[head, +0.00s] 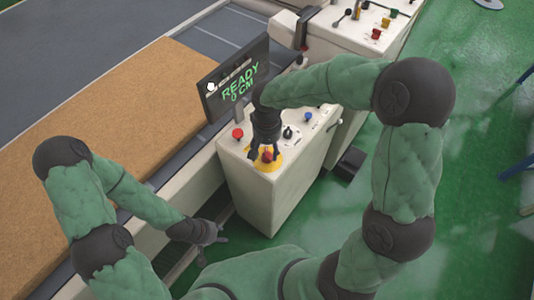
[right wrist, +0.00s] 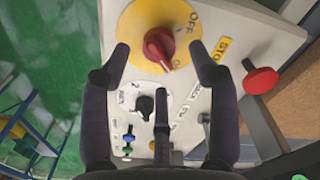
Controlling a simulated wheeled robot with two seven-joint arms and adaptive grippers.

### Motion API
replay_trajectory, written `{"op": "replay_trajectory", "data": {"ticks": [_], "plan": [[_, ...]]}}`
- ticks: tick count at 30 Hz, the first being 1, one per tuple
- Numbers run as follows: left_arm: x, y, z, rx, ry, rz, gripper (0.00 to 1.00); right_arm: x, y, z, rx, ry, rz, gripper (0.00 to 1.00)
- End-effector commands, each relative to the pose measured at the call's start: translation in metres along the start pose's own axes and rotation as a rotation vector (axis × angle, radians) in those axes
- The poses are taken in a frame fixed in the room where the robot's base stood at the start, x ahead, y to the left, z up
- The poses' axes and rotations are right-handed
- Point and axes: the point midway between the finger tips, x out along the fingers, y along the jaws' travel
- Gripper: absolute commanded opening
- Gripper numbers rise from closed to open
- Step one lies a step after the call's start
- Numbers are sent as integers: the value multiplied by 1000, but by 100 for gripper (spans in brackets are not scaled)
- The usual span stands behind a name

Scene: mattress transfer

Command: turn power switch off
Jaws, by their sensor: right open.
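The power switch (right wrist: 158,46) is a red rotary knob on a yellow round plate (right wrist: 140,22). "OFF" is printed at the plate's upper right in the right wrist view. The knob's bar slants toward the lower right, near a partly hidden letter, and away from "OFF". In the head view the knob (head: 267,156) sits on the front of the white control box (head: 262,190). My right gripper (head: 265,152) points down over it. Its fingers (right wrist: 158,52) are spread open on both sides of the knob, with no clear contact. My left gripper (head: 216,234) hangs low left of the box; its fingers are too small to judge.
A red button (head: 237,133), a black selector (head: 288,132) and a blue button (head: 308,116) share the panel. A screen (head: 237,78) reading "READY 0 CM" stands behind it. A brown mattress (head: 110,105) lies left. Another white console (head: 350,32) stands behind.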

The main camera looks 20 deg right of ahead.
Motion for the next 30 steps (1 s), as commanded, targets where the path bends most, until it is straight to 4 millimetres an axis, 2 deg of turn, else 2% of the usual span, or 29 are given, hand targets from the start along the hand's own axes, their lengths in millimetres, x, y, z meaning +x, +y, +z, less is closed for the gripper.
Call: {"op": "replay_trajectory", "data": {"ticks": [3,7,19,20,25,26,30], "plan": [[5,-2,0,0,0,0,40,20,0,1,0,-3,0,61],[7,-2,0,0,0,0,40,31,0,1,1,-3,0,61],[8,-3,0,0,0,0,40,37,0,0,0,-1,-1,61],[8,-3,0,0,0,0,40,37,0,0,0,-1,-1,55],[8,-3,0,0,0,0,40,37,0,0,0,-1,-1,7],[8,-3,0,0,0,0,40,37,0,0,0,-1,-1,4],[8,-3,0,0,0,0,40,37,0,0,-1,-1,-1,4]]}}
